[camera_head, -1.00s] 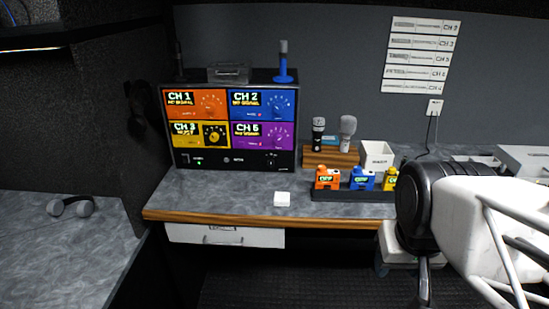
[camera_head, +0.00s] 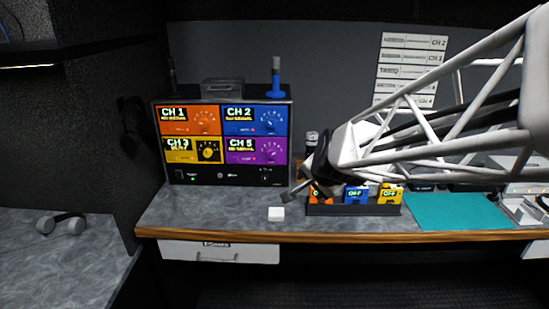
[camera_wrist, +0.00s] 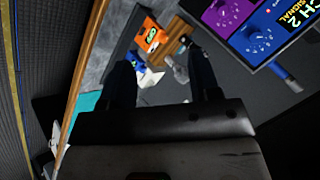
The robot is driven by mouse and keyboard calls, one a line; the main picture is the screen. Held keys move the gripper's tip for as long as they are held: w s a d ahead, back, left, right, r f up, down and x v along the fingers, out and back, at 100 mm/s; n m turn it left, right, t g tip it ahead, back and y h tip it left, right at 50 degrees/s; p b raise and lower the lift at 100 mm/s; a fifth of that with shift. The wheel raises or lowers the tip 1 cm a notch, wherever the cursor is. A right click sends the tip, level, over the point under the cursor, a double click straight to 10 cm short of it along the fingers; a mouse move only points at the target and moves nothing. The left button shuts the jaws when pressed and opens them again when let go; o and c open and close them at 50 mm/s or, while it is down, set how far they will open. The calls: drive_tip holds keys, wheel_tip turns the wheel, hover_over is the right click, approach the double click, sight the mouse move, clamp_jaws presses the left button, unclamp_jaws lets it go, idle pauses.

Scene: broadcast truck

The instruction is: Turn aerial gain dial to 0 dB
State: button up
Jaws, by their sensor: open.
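The receiver unit (camera_head: 225,180) stands at the back left of the counter, with four coloured channel panels. A small knob (camera_head: 265,173) sits on the black strip below, at the right. The labels are too small to tell which is the aerial gain dial. My gripper (camera_head: 296,191) is right of the unit, above the counter, apart from it. The wrist view shows its two fingers (camera_wrist: 162,75) spread and empty. The unit's purple panel (camera_wrist: 225,14) is tilted at that view's upper right.
A rack of orange, blue and yellow packs (camera_head: 352,209) is below my arm. A blue-based upright item (camera_head: 276,80) stands on the unit. A teal mat (camera_head: 455,212) is at right.

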drive_tip(key=w+a+f+m+t+h, duration=0.15)
drive_tip(key=w+a+f+m, duration=0.3)
drive_tip(key=w, duration=0.55)
drive_tip(key=w+a+f+m+t, duration=0.3)
drive_tip(key=w+a+m, duration=0.2)
drive_tip(key=w, duration=0.5)
drive_tip(key=m+t+h, duration=0.2)
drive_tip(key=m+h, duration=0.4)
drive_tip(key=m, duration=0.4)
approach(265, 179)
drive_tip(key=shift+w+d+r+n+y, duration=0.25)
drive_tip(key=shift+w+d+r, duration=0.05)
drive_tip(key=shift+w+d, duration=0.1)
drive_tip(key=shift+w+a+f+m, duration=0.1)
drive_tip(key=shift+a+f+m, duration=0.2)
drive_tip(key=shift+f+m, duration=0.25)
drive_tip(key=shift+w, duration=0.1)
drive_tip(key=shift+x, duration=3.8)
drive_tip(key=shift+d+r, duration=0.1)
drive_tip(key=shift+d, duration=0.05)
